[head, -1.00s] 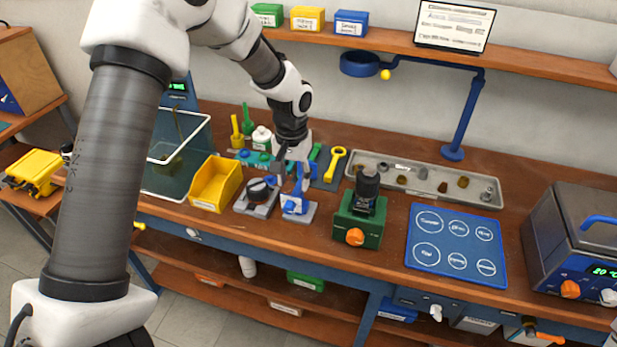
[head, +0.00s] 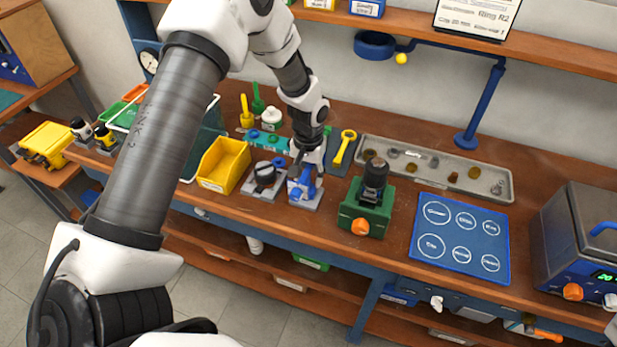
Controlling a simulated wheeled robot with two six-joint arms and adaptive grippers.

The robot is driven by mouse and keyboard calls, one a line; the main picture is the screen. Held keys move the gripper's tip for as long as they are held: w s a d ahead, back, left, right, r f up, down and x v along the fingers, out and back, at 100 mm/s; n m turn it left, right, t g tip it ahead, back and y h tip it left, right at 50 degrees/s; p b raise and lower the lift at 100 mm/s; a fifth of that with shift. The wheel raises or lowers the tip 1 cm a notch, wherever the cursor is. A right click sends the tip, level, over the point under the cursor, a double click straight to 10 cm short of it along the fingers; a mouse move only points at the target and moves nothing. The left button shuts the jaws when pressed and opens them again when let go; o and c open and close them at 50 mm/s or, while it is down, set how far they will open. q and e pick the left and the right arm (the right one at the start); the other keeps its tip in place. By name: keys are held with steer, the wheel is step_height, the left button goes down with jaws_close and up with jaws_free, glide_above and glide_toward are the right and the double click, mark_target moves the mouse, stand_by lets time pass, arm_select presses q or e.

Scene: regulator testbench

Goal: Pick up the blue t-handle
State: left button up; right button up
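A blue handle-like part (head: 305,182), which looks like the blue t-handle, stands on a small light-grey base on the bench, in the middle of the head view. My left gripper (head: 305,162) points down at its upper end, very close to it or touching. The fingers overlap the top of the blue part, so I cannot tell whether they are open or closed around it. The blue part still appears to be at its base. My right gripper is not in view.
A yellow bin (head: 224,166) and a grey fixture with a black knob (head: 265,174) stand to the left. A green fixture (head: 365,213) stands close on the right. Behind are a yellow ring wrench (head: 344,147) and a grey tray (head: 437,168). A blue mat (head: 459,238) lies further right.

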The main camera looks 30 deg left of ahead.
arm_select(q)
steer(key=shift+s+d+r, duration=0.1)
steer(key=shift+s+r, duration=0.05)
jaws_close()
steer(key=shift+r, duration=0.1)
